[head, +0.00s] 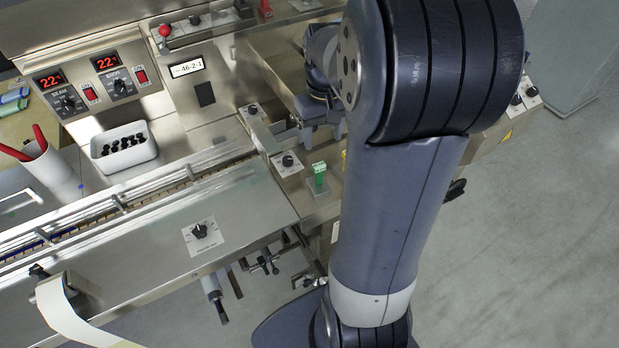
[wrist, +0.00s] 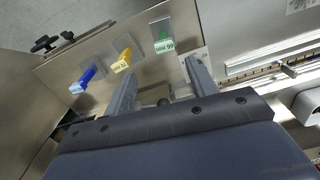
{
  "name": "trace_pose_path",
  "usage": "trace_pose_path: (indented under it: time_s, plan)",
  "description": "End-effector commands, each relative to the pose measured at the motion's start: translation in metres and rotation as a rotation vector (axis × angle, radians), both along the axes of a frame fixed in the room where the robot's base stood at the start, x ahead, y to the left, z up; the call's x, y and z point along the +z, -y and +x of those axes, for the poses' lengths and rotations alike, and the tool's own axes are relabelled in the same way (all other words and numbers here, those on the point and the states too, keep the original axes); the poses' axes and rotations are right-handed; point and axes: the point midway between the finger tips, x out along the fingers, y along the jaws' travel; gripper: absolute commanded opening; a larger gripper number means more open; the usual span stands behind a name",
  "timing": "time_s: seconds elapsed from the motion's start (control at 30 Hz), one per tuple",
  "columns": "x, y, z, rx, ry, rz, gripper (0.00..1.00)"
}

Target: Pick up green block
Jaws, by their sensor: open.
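The green block (head: 319,174) stands upright on a small grey plate on the metal machine deck in the head view, just left of my upper arm. In the wrist view the green block (wrist: 164,40) shows at top centre, with pale lettering on its end. My gripper (head: 322,122) is above and behind the block in the head view, partly hidden by my arm. In the wrist view my gripper (wrist: 158,75) is open with nothing between its fingers. The green block lies beyond the fingertips, nearer the right finger, and apart from them.
In the wrist view a yellow block (wrist: 123,60) and a blue block (wrist: 84,80) stand on similar plates left of the green one. A knob panel (head: 288,161) sits beside the green block. A white bin (head: 124,146) and a cup with red handles (head: 48,170) stand at left.

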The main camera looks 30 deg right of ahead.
Motion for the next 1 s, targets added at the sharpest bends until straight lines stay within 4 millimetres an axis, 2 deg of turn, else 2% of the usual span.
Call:
trace_pose_path:
  time_s: [0.1,0.37,0.63,0.93,1.0]
  plan:
    - [-0.018,-0.001,0.0,0.0,-0.003,0.001,0.55]
    - [-0.039,-0.003,0.0,-0.001,-0.002,0.001,0.55]
    - [-0.077,-0.007,0.0,-0.002,-0.002,0.002,0.55]
    - [-0.083,-0.007,0.0,-0.002,0.002,0.001,0.55]
    - [-0.082,-0.007,0.0,-0.002,0.002,0.001,0.5]
